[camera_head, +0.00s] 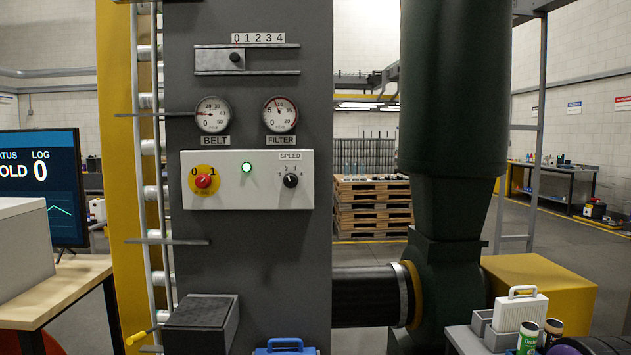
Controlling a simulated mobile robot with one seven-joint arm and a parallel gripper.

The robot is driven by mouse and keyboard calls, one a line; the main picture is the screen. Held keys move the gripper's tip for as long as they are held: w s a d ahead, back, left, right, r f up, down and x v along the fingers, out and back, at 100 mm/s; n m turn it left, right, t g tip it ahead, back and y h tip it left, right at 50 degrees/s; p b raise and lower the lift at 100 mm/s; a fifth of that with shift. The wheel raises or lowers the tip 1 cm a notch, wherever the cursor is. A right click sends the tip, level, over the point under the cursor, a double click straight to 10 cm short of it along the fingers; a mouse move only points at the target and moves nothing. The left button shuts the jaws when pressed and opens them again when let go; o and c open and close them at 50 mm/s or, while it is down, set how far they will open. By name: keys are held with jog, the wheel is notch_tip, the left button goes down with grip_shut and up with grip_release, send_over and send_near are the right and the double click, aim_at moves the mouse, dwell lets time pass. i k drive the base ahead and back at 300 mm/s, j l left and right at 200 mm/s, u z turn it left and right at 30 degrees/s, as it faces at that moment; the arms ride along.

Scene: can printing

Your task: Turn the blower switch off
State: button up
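A red rotary switch (203,181) sits on a yellow plate marked 0 and 1, at the left of a white control panel (248,198) on a dark grey column. The small print below it is too small to read, and I cannot tell for sure which way its handle points. A green lamp (246,167) on the panel is lit. A black speed knob (290,180) with a numbered scale is at the panel's right. The dark green blower housing (451,280) stands right of the column. My gripper is not in view.
Belt gauge (213,115) and filter gauge (280,114) are above the panel. A slider (234,58) is higher up. A dark box (201,322) juts out below left, and a monitor (40,185) stands left. Space before the panel looks clear.

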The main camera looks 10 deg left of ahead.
aim_at(203, 180)
jog(key=j+z, duration=0.25)
jog(key=j, duration=1.45)
jog(key=k, duration=0.1)
